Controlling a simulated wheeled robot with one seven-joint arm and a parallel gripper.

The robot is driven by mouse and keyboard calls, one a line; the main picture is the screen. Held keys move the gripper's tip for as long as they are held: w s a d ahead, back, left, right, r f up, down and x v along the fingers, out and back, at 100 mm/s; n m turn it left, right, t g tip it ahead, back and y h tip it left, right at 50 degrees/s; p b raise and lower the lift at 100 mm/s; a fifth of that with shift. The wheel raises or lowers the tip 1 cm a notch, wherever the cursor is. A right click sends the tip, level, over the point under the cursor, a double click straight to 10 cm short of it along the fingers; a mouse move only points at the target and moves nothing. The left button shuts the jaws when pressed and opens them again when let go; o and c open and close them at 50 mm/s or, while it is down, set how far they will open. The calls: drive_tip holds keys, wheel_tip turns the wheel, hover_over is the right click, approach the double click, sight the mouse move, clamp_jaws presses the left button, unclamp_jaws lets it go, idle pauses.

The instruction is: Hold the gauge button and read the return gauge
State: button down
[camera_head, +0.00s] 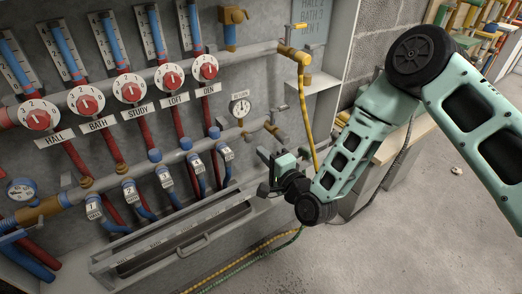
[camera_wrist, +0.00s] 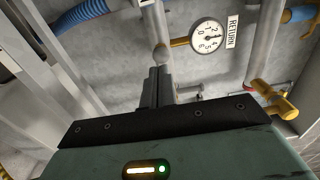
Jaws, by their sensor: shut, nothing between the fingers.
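The return gauge (camera_head: 240,107) is a small round white dial on the grey wall panel. In the wrist view the gauge (camera_wrist: 207,38) is tilted, beside a white RETURN label (camera_wrist: 232,32); a brass stem joins it to a grey pipe. A dark needle shows, but its reading is too small to tell surely. My gripper (camera_head: 264,174) is below and right of the gauge. Its fingers (camera_wrist: 158,80) are shut and empty, pointing toward a rounded grey piece (camera_wrist: 161,53) on the pipe. I cannot tell whether that piece is the gauge button or whether the fingers touch it.
Several red-handled valves (camera_head: 131,88) with room labels line the panel at left. A long grey tray (camera_head: 170,240) runs below. A yellow hose (camera_head: 304,110) hangs behind my gripper. A brass valve (camera_wrist: 277,104) is right of my fingers. Floor at right is mostly clear.

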drive_tip(key=v, duration=0.8)
drive_tip(key=shift+p, duration=0.4)
drive_tip(key=s+a+r+n+g+h, duration=0.25)
drive_tip(key=s+r+n+g, duration=0.2)
drive_tip(key=n+g, duration=0.5)
drive_tip(key=s+d+r+n+g+h, duration=0.2)
drive_tip(key=s+d+r+n, duration=0.15)
drive_tip(key=s, duration=0.35)
drive_tip(key=s+d+r+n+g+h+p, duration=0.1)
drive_tip(key=s+d+r+n+g+h, duration=0.15)
drive_tip(key=s+d+r, duration=0.35)
drive_tip(key=s+d+r+n+g+h, duration=0.1)
drive_tip(key=s+d+r+n+h, duration=0.2)
drive_tip(key=s, duration=0.4)
wheel_tip(320, 180, up, 23)
drive_tip(key=p, duration=2.3)
drive_tip(key=shift+y, duration=0.3)
drive_tip(key=shift+r, duration=0.1)
